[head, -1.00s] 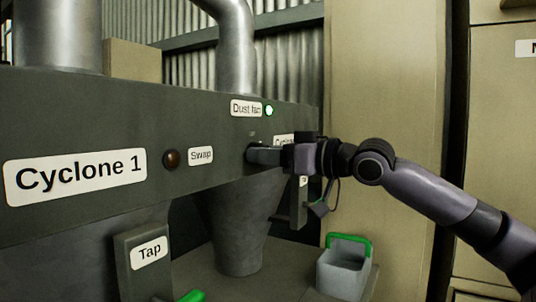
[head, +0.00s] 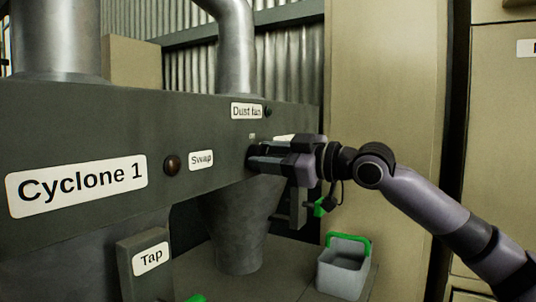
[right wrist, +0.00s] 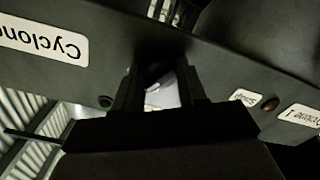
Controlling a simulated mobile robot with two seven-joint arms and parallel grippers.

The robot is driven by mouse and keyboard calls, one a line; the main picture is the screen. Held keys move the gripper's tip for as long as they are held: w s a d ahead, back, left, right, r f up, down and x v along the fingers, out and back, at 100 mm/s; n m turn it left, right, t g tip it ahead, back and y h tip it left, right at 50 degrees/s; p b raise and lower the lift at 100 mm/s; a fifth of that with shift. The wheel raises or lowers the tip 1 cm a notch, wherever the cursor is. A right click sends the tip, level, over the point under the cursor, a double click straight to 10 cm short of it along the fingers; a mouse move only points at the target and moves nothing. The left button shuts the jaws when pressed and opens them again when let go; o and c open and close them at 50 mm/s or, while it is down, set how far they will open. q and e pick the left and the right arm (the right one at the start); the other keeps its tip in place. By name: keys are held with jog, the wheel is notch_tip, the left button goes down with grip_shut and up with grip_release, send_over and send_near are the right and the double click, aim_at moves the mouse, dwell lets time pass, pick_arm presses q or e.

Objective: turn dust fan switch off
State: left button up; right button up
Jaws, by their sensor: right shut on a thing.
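The "Dust fan" label (head: 246,111) is on the dark grey panel, with a small lamp (head: 268,112) beside it that is now dark. Below the label is the dark switch (head: 252,154), mostly hidden by my right gripper (head: 257,153). In the head view the gripper reaches in from the right, with its fingers at the panel around the switch. In the right wrist view the fingers (right wrist: 158,92) are shut on the switch knob (right wrist: 153,74), which is dark and hard to make out. My left gripper is not in view.
The panel (head: 100,130) also bears a "Swap" label (head: 201,160) beside a brown button (head: 171,165), and a "Cyclone 1" label (head: 77,186). A "Tap" box (head: 148,260) stands below.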

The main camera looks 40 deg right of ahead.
jog(key=n, duration=0.6)
dwell(0.7)
jog(key=o, duration=1)
jog(key=shift+o, duration=0.2)
jog(key=b+v, duration=0.5)
jog(key=v, duration=0.2)
jog(key=shift+b, duration=0.3)
jog(key=shift+s+r, duration=0.1)
jog(key=shift+r, duration=0.1)
